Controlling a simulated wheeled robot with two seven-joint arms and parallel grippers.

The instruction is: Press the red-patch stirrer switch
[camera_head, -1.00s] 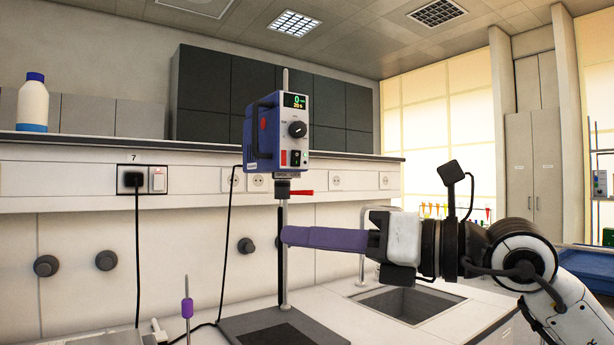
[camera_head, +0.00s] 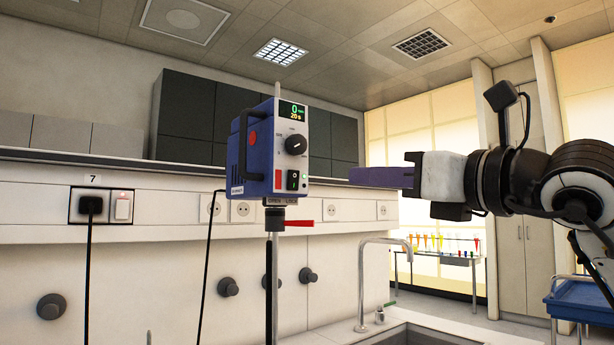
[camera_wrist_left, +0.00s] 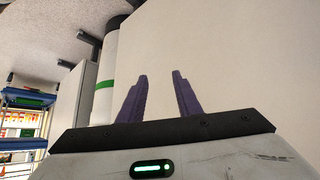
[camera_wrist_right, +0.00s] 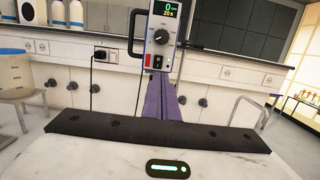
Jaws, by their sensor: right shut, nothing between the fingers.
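The stirrer (camera_head: 258,155) is a blue box with a grey front on an upright rod. Its front has a lit display, a black knob (camera_head: 296,144), a red patch (camera_head: 278,180) and, right of the patch, a black rocker switch (camera_head: 292,180) with a small green light. My right gripper (camera_head: 352,176) is shut and empty, its purple fingers pointing left at about switch height, apart from the stirrer in the picture. In the right wrist view its fingertips (camera_wrist_right: 160,82) appear just below the switch (camera_wrist_right: 157,62). My left gripper (camera_wrist_left: 159,74) is open and empty in the left wrist view.
A red lever (camera_head: 300,223) sticks out below the stirrer head. A cable hangs left of it, near a wall socket (camera_head: 92,206). A tap (camera_head: 364,280) and a sink stand at lower right. A blue cart (camera_head: 585,300) is at far right.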

